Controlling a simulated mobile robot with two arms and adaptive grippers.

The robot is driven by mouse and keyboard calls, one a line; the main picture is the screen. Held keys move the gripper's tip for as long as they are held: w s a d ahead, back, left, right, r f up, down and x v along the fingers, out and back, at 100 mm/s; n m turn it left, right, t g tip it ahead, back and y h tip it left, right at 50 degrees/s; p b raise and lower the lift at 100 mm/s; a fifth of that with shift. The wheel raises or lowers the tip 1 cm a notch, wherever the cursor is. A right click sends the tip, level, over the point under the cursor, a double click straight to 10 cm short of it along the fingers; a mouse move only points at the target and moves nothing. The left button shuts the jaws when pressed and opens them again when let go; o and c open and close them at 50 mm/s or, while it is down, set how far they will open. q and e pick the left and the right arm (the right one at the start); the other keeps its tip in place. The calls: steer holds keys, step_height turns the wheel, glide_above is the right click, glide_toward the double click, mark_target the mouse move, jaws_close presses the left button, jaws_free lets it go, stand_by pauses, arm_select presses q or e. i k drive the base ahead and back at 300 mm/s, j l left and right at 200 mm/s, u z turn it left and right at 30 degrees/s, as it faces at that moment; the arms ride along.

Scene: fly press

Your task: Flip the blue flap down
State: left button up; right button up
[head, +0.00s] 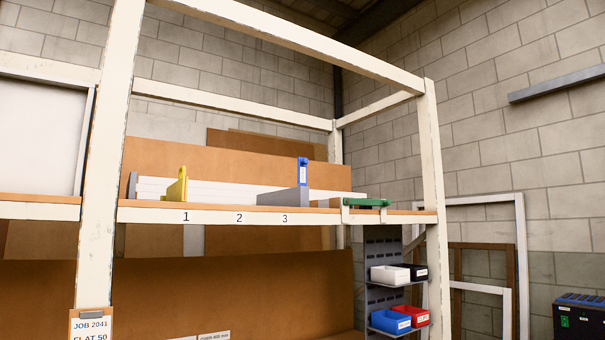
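The blue flap (303,172) stands upright on the shelf beam, just above and right of the label 3. It has a pale label on its face and rises beside a grey block (283,203). Neither of my grippers shows in the head view.
A yellow piece (176,186) stands upright above label 1. A green piece (366,202) lies flat at the right end of the shelf (230,216). White posts (108,150) frame the shelf. Small bins (390,321) hang below right. A dark box (580,316) stands at far right.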

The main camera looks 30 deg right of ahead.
mark_target(302, 163)
steer(key=z, duration=0.5)
steer(key=i+l+z, duration=0.1)
steer(key=i+z, duration=0.25)
steer(key=i, duration=0.25)
steer(key=i+j+z, duration=0.1)
steer(key=i+z, duration=0.25)
steer(key=i, duration=0.6)
